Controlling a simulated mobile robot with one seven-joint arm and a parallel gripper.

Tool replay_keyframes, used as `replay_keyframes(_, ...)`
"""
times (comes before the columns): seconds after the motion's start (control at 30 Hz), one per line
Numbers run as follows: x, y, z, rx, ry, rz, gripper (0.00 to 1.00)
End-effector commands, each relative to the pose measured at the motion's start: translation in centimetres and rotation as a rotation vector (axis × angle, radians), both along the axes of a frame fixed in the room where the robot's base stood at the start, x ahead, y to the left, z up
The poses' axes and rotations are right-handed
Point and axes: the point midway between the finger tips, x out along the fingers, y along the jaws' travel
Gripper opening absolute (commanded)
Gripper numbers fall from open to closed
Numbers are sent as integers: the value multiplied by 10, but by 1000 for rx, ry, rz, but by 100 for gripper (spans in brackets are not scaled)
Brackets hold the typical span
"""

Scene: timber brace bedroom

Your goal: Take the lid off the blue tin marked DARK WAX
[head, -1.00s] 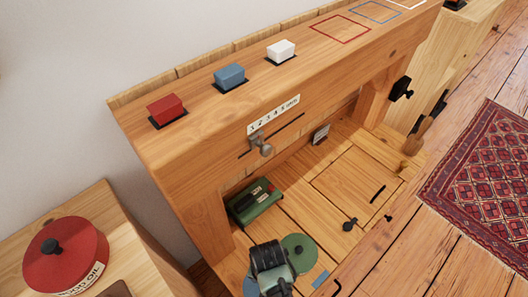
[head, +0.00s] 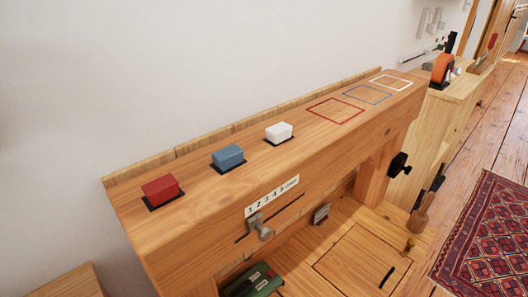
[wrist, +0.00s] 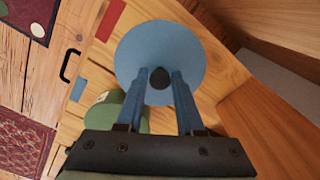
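In the wrist view a round blue lid (wrist: 160,45) with a dark knob (wrist: 160,79) lies in front of my gripper (wrist: 161,76). The two fingertips are on either side of the knob, and I see no clear gap between them and it. No DARK WAX lettering shows. The tin's body is hidden below the lid, so I cannot tell whether the lid sits on it or is raised. My gripper and the blue lid are outside the head view.
A green tin (wrist: 105,114) is partly behind the blue lid and a finger. The head view shows a timber beam (head: 315,165) bearing red (head: 161,189), blue (head: 228,156) and white (head: 279,132) blocks. A green box (head: 254,281) stands below.

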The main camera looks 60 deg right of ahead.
Motion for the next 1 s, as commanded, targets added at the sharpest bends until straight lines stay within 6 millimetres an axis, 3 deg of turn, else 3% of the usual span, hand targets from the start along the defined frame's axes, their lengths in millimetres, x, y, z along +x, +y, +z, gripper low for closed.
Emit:
replay_keyframes(0.03,0,0,0,0,0,0,26)
replay_keyframes(0.2,0,0,0,0,0,0,0)
replay_keyframes(0.57,0,0,4,0,0,0,0)
replay_keyframes(1.0,0,0,83,-1,-1,0,0)
